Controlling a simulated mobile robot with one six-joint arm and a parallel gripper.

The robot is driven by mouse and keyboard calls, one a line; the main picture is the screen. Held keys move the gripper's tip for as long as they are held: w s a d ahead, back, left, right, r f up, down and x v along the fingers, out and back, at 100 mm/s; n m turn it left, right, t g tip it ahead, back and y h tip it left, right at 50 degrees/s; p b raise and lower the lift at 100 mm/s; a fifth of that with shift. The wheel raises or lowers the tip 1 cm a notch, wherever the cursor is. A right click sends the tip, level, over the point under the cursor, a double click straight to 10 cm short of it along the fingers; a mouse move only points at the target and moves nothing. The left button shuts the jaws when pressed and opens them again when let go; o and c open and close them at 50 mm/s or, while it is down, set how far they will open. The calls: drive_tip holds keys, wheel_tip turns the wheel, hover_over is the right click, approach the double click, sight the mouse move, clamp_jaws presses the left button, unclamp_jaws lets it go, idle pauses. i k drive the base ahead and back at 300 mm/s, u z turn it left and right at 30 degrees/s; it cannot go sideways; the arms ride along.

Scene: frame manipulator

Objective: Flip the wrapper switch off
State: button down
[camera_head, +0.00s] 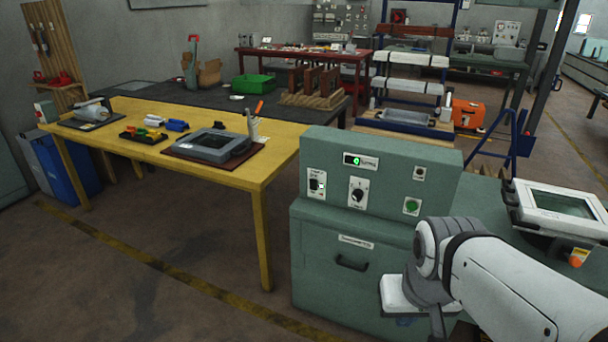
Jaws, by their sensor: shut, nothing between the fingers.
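A green control box (440,185) stands on a green cabinet (320,275) at the centre right. Its left plate carries a small dark switch (317,184), whose position is too small to tell. A black rotary knob (358,194) sits right of it, and a green button (411,206) is at the lower right. The labels are too small to read, so I cannot tell which control is named wrapper. My gripper (438,324) is low in front of the cabinet, shut and empty, apart from the controls and partly hidden by my wrist.
A yellow table (262,180) with a grey device (213,146) stands left of the cabinet. A white-framed screen unit (560,208) lies on the green surface at the right. The cabinet has a dark handle (352,264). The floor (170,270) at the left front is clear.

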sight(313, 182)
drive_tip(key=z, duration=0.15)
drive_tip(key=i, duration=0.9)
drive_tip(key=u, duration=0.1)
